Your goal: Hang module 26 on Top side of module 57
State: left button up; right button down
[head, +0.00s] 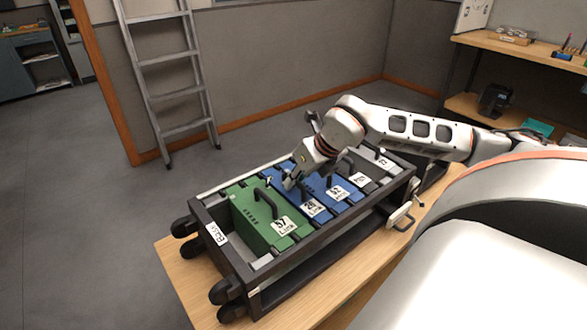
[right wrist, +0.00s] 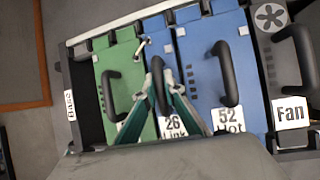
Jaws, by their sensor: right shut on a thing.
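Module 26 (head: 307,197) is a narrow blue module with a black handle and a white label "26 Link". It sits in the rack between green module 57 (head: 254,212) and blue module 52. In the right wrist view, module 26 (right wrist: 161,33) is directly right of the green module (right wrist: 126,72), whose label is hidden. My right gripper (head: 290,184) is over module 26. In the right wrist view, its teal fingers (right wrist: 163,78) are closed around the upright black handle of module 26. My left gripper is not in view.
The black rack (head: 282,273) stands on a wooden table (head: 180,267). Blue module 52 (head: 323,183) and a grey Fan module (head: 361,179) sit to the right of module 26. A ladder (head: 168,95) leans on the wall behind. A shelf (head: 520,50) is at the right.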

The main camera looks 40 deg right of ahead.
jog(key=c, duration=2)
grip_release()
jog(key=shift+w+r, duration=0.1)
jog(key=shift+c, duration=0.2)
